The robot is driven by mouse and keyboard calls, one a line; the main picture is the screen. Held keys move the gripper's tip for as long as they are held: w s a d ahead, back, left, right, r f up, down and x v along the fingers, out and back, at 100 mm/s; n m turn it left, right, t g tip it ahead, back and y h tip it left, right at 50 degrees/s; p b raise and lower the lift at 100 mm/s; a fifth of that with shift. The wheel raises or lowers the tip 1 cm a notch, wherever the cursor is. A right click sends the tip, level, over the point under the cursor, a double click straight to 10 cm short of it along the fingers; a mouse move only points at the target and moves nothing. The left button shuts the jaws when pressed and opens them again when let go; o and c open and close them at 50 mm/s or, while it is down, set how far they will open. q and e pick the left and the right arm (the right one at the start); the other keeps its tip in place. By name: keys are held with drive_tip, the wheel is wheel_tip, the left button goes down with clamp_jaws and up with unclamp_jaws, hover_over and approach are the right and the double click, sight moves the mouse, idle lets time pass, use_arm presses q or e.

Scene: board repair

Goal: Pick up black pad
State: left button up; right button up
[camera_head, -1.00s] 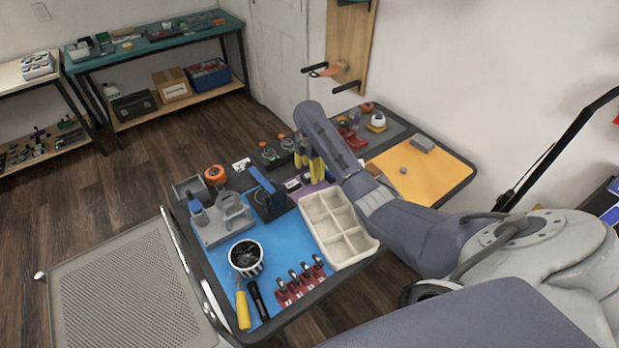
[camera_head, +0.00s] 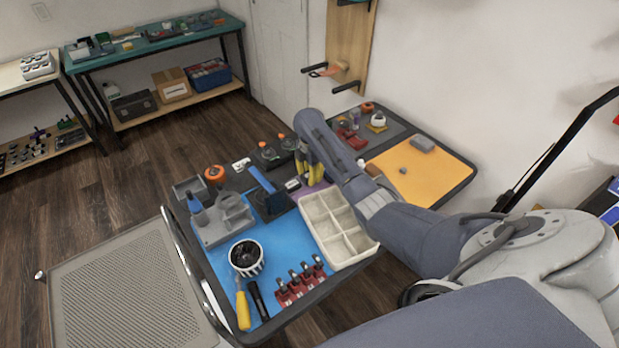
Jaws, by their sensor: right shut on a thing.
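My right arm reaches in from the right over the worktable. Its forearm hides most of my right gripper (camera_head: 361,165), and only small dark parts show at the forearm's right side. A small dark piece (camera_head: 374,171) shows there, beside the arm and above the table. It looks like the black pad, held in the shut gripper, but the grip itself is hidden. My left gripper is not in view.
A white compartment tray (camera_head: 338,228) stands just in front of the arm. A yellow mat (camera_head: 425,178) with a grey block (camera_head: 422,144) lies to the right. Yellow-handled tools (camera_head: 301,163), a striped cup (camera_head: 246,258) and red-based parts (camera_head: 299,283) crowd the table.

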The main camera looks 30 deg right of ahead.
drive_tip(key=shift+r, duration=0.15)
drive_tip(key=shift+c, duration=0.2)
wheel_tip(320, 180, up, 20)
idle(1.0)
drive_tip(key=o, duration=0.5)
drive_tip(key=shift+c, duration=0.2)
drive_tip(key=c, duration=0.6)
